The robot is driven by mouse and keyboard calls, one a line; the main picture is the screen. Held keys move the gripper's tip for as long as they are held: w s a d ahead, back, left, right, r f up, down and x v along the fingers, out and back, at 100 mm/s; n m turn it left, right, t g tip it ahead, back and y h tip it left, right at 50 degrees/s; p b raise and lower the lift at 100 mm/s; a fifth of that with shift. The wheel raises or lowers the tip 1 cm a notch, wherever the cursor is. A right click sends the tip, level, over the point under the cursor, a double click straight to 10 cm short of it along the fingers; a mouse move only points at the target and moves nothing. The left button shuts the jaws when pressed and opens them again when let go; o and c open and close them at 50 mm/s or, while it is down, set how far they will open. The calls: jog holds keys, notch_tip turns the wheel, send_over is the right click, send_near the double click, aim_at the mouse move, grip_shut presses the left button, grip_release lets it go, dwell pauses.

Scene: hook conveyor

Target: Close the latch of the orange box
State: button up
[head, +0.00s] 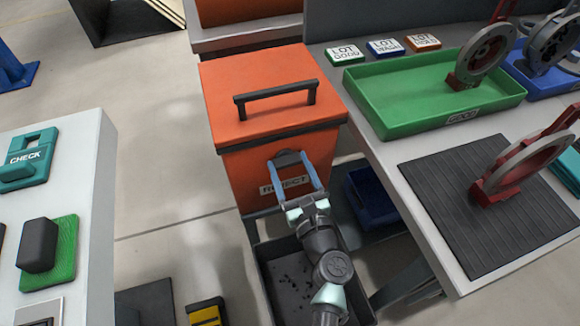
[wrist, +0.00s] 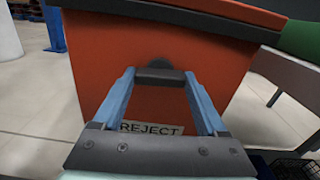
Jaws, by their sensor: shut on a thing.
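The orange box (head: 262,110) stands between the two tables with its lid down and a dark handle (head: 275,96) on top. A REJECT label (head: 285,187) is on its front. The dark latch (head: 287,160) sits on the upper front face, just under the lid rim. My gripper (head: 293,165) is in front of the box, with its blue fingers on either side of the latch. In the wrist view, the fingertips (wrist: 160,76) are shut on the dark latch piece (wrist: 160,77). The fingers partly cover the label, and whether the latch is fastened cannot be told.
A dark bin (head: 290,275) with small bits stands below the box front, under my arm. The right table holds a green tray (head: 400,115) and a ribbed black mat (head: 475,215). A white table (head: 75,215) is at left. Open floor lies between.

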jog(key=n+b, duration=0.2)
jog(key=n, duration=0.2)
jog(key=shift+f, duration=0.15)
jog(key=n+b, duration=0.3)
jog(key=n, duration=0.1)
jog(key=shift+n, duration=0.3)
jog(key=n+b, duration=0.3)
jog(key=n, duration=0.2)
jog(key=shift+b, duration=0.35)
jog(key=shift+n+b, duration=0.95)
jog(key=shift+n, duration=0.75)
jog(key=o, duration=1.3)
jog(key=v, duration=1.3)
jog(key=shift+r, duration=0.2)
